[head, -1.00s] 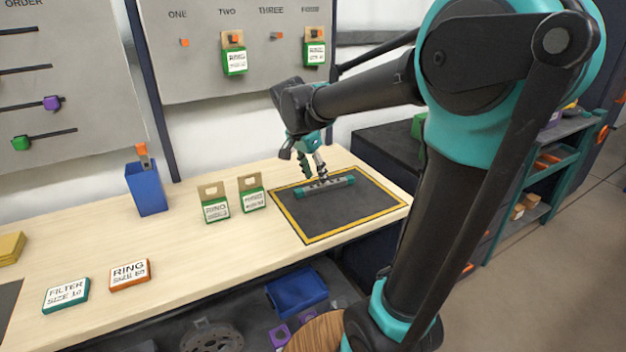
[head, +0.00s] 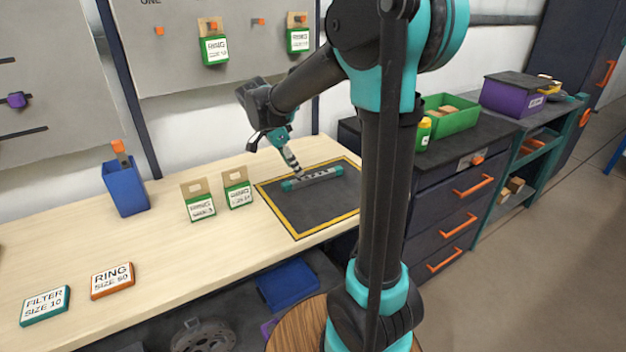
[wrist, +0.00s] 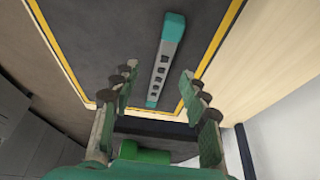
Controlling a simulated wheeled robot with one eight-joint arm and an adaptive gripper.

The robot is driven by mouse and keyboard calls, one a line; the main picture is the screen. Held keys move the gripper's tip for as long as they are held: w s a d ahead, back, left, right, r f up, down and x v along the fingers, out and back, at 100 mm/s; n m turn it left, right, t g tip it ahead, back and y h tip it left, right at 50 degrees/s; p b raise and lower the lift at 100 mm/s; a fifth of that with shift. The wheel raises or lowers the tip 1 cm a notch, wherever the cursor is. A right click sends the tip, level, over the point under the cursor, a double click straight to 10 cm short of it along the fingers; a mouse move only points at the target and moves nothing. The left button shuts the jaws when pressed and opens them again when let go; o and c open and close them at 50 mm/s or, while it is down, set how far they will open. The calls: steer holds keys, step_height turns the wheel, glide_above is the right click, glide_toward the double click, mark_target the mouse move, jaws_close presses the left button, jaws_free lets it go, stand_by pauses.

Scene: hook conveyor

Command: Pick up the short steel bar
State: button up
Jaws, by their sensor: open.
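The short steel bar (head: 318,178) is grey with a row of dark holes and teal ends. It lies on the dark mat (head: 300,212) with a yellow border on the bench. In the wrist view the bar (wrist: 161,68) runs lengthwise ahead of my gripper. My gripper (head: 296,174) is above the bar's left part in the head view. I cannot tell how high the fingers are above the bar.
Two green-labelled ring packs (head: 198,202) stand left of the mat. A blue bin (head: 125,187) is further left. Ring (head: 112,281) and filter (head: 45,306) cards lie at the front left. A pegboard (head: 190,45) rises behind. A green crate (head: 449,116) stands on drawers at right.

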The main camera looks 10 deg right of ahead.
mark_target(302, 179)
steer(key=shift+w+x, duration=0.2)
steer(key=shift+x, duration=1.5)
steer(key=shift+w+x, duration=0.15)
steer(key=shift+x, duration=1.55)
steer(key=shift+d+r, duration=0.1)
jaws_close()
